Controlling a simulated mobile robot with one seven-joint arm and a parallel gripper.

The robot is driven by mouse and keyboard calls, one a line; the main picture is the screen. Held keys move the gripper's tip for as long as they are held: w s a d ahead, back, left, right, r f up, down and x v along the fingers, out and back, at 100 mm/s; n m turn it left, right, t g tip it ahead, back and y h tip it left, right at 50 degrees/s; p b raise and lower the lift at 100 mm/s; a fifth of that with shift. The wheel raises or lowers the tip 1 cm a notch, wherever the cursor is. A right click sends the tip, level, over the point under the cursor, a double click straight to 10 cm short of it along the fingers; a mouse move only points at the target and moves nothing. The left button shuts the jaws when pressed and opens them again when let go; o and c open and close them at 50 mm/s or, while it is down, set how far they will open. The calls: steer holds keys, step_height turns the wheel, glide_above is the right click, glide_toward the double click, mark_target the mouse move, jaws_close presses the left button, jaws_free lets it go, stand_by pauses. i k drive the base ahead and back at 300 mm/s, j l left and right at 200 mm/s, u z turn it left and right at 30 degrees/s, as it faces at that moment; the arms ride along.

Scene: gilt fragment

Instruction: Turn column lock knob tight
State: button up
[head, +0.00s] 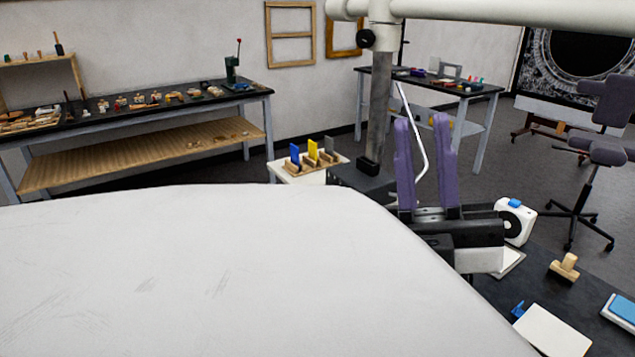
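A dark grey upright column (378,105) stands right of centre on a black base block (362,183). A round black knob (366,39) sits on the left side of the column near its top, just under a thick pale horizontal boom (500,14). I cannot tell from this view how tight the knob is. My gripper (421,120) points upward with two purple fingers, spread apart with nothing held between them. It is right of the column and lower than the knob, not touching the knob. A thin white bent rod shows between the fingers.
A dark bench at lower right holds a white device (515,222), a wooden-handled stamp (565,268) and a white pad (551,330). A rack with coloured cards (313,155) stands left of the column. A large pale surface fills the lower left foreground.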

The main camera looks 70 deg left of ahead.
mark_target(365, 38)
steer(key=u, duration=1.85)
